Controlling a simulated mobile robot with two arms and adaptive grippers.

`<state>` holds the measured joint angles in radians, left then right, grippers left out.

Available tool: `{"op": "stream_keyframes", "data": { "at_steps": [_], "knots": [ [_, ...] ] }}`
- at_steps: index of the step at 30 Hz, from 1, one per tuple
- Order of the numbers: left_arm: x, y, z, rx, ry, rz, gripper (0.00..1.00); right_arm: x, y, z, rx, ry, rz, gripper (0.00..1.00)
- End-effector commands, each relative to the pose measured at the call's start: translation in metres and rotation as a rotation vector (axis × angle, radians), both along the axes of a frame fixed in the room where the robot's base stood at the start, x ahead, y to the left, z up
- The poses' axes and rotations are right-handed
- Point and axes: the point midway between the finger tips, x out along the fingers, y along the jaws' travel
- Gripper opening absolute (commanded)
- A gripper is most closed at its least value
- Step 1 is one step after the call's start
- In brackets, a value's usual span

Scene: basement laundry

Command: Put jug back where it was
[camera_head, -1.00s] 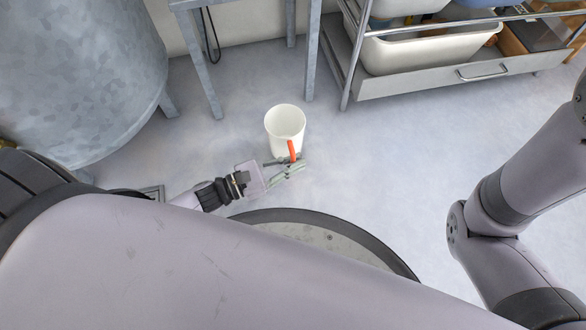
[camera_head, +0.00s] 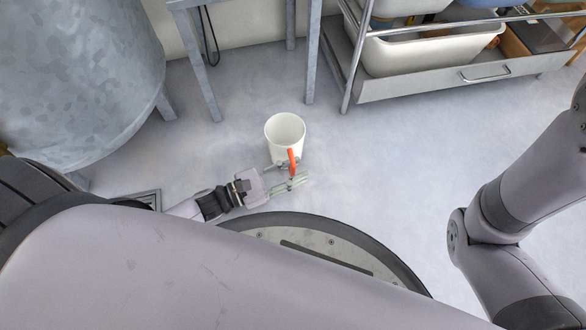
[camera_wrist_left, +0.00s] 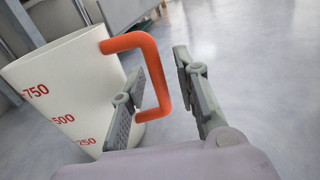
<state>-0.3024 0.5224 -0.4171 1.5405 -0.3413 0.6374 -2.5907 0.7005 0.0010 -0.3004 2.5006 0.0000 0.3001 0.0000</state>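A white jug (camera_head: 285,129) with an orange handle stands upright on the grey floor in the head view. In the left wrist view the jug (camera_wrist_left: 62,88) shows red volume marks, and its orange handle (camera_wrist_left: 152,62) points toward my gripper. My left gripper (camera_head: 291,175) is at the handle side of the jug. In the left wrist view its fingers (camera_wrist_left: 160,75) are apart, one on each side of the handle's upright bar. The near finger hides part of the handle's lower end. My right gripper is out of view; only part of that arm shows.
A large galvanised tank (camera_head: 75,75) stands at the left, with a metal-legged stand (camera_head: 205,75) beside it. A metal rack (camera_head: 425,85) with white tubs is at the top right. The floor right of the jug is clear.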

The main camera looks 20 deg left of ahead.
Motion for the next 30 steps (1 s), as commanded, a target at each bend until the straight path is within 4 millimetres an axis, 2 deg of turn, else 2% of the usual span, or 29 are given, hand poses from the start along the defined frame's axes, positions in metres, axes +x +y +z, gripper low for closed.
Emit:
{"op": "stream_keyframes", "data": {
  "at_steps": [7, 11, 21, 30],
  "knots": [
    [0.0, 0.0, 0.001, 0.0, 0.0, 0.0, 0.29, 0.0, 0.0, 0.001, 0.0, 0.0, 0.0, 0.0],
    [-0.003, 0.004, 0.005, 0.0, 0.003, 0.001, 0.29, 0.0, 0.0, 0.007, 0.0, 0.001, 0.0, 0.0],
    [-0.051, 0.052, 0.007, 0.002, 0.005, 0.002, 0.29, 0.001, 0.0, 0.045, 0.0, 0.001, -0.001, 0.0],
    [-0.081, 0.082, 0.004, 0.001, 0.002, 0.001, 0.29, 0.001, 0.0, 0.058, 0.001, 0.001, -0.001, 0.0]
  ]
}}
